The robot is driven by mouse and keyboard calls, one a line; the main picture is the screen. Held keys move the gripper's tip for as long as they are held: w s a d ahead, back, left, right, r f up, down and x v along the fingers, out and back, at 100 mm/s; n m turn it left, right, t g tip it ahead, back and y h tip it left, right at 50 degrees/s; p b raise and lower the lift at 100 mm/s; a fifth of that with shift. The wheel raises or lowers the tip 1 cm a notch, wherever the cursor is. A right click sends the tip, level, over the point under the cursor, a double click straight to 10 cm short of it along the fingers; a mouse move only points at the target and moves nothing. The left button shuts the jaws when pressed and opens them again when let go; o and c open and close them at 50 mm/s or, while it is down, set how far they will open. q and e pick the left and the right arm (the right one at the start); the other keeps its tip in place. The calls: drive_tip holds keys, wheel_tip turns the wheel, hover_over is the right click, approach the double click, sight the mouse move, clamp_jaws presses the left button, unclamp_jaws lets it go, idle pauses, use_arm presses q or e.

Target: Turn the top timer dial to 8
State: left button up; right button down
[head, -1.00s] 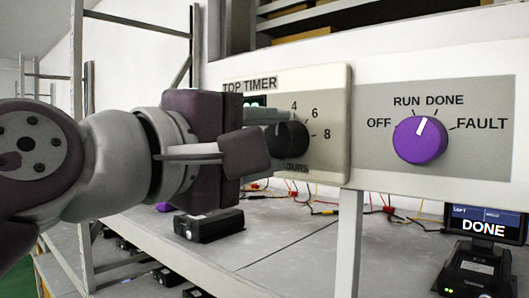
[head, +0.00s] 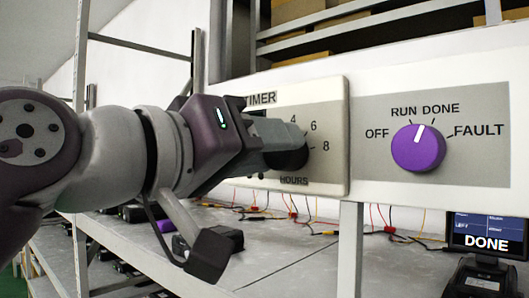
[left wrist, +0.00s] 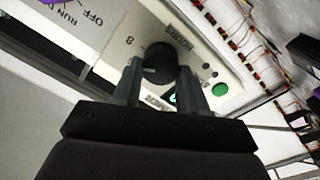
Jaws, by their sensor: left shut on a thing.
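The top timer dial (head: 289,160) is a black round knob on a grey panel with 4, 6, 8 and HOURS printed around it. My left gripper (head: 288,142) reaches in from the left and is shut on the dial. In the left wrist view the two fingers (left wrist: 158,80) sit on either side of the dial (left wrist: 155,60), with the 8 printed close by. A pale mark shows on its face there, but I cannot tell for sure which number it points at. The rest of the scale is hidden by my gripper in the head view. My right gripper is not in view.
A purple selector knob (head: 419,147) stands to the right on the same board, its white line between RUN and DONE. A small screen (head: 486,235) reading DONE is at the lower right. A green button (left wrist: 220,89) is beside the dial. Cables lie along the shelf below.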

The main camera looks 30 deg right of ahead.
use_arm(q)
drive_tip(key=shift+d+f+m, duration=0.1)
drive_tip(key=shift+f+m, duration=0.05)
drive_tip(key=shift+m, duration=0.85)
drive_tip(key=shift+d+f+m, duration=0.1)
drive_tip(key=shift+m, duration=0.9)
drive_tip(key=o, duration=1.1)
drive_tip(key=shift+a, duration=0.1)
drive_tip(key=shift+c, duration=0.2)
drive_tip(key=shift+r, duration=0.1)
drive_tip(key=shift+s+a, duration=0.1)
drive_tip(key=shift+a, duration=0.05)
